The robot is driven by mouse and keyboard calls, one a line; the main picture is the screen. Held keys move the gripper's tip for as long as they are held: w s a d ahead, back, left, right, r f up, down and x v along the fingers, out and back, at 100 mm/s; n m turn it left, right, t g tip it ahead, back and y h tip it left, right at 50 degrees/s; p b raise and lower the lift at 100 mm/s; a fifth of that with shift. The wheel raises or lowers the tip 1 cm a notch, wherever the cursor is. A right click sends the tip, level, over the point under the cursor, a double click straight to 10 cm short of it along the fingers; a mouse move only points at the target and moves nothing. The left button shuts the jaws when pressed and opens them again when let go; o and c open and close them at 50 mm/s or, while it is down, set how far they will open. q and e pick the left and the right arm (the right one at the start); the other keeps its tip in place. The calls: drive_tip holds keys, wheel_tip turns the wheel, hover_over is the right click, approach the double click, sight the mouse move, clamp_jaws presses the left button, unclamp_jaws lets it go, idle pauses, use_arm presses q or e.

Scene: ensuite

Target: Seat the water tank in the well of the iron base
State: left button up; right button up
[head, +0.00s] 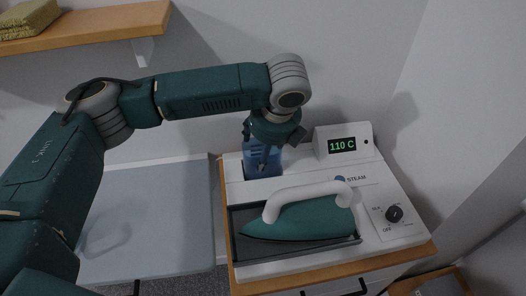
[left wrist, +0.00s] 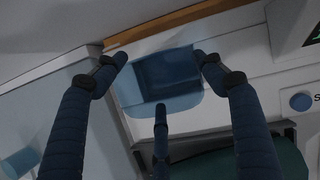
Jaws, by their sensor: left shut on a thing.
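The blue translucent water tank (head: 274,167) is upright at the back left of the white iron base (head: 290,187), at the place of its well. My left gripper (head: 264,160) is above it, pointing down, with its fingers shut on it. In the left wrist view the tank (left wrist: 170,72) shows between the dark fingers, with a lighter blue area around its lower part. The well's rim is mostly hidden by the tank and fingers, so I cannot tell how deep the tank sits. My right gripper is not in view.
A teal iron (head: 300,221) with a white handle rests in the dark tray at the front of the base. A display reading 110 C (head: 342,145) and a knob (head: 394,213) are to the right. A grey-blue board (head: 150,220) lies to the left, and a wooden shelf (head: 100,24) is above.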

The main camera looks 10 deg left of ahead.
use_arm(q)
wheel_tip(320, 180, down, 2)
drive_tip(key=o, duration=1.3)
drive_tip(key=shift+o, duration=0.2)
drive_tip(key=shift+r, duration=0.1)
drive_tip(key=b+v, duration=0.1)
drive_tip(key=v, duration=1.1)
drive_tip(key=shift+b, duration=0.3)
